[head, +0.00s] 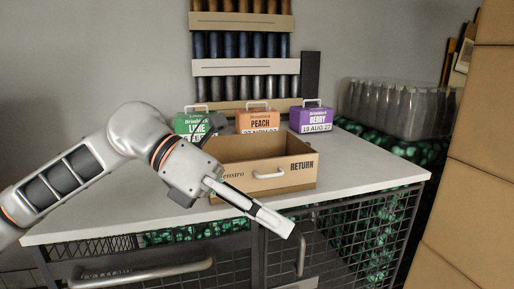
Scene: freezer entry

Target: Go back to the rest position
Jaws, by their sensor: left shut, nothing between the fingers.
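My left gripper (274,221) comes in from the left and hangs in front of the RETURN box, over the counter's front edge. Its fingers are shut together with nothing between them, pointing down to the right. My right gripper is not in view. The open cardboard RETURN box (285,178) stands on the white counter; its inner floor is mostly hidden by its front wall. Behind it stand a green LIME pack (195,123), an orange PEACH pack (260,121) and a purple BERRY pack (311,118), each with a handle on top.
The white counter (375,169) has free room right of the box. A clear-wrapped pack of bottles (400,108) stands at the back right. Brown cartons (475,170) rise at the right edge. Below are wire-mesh doors with a long handle (140,273). A bottle rack (240,67) is against the wall.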

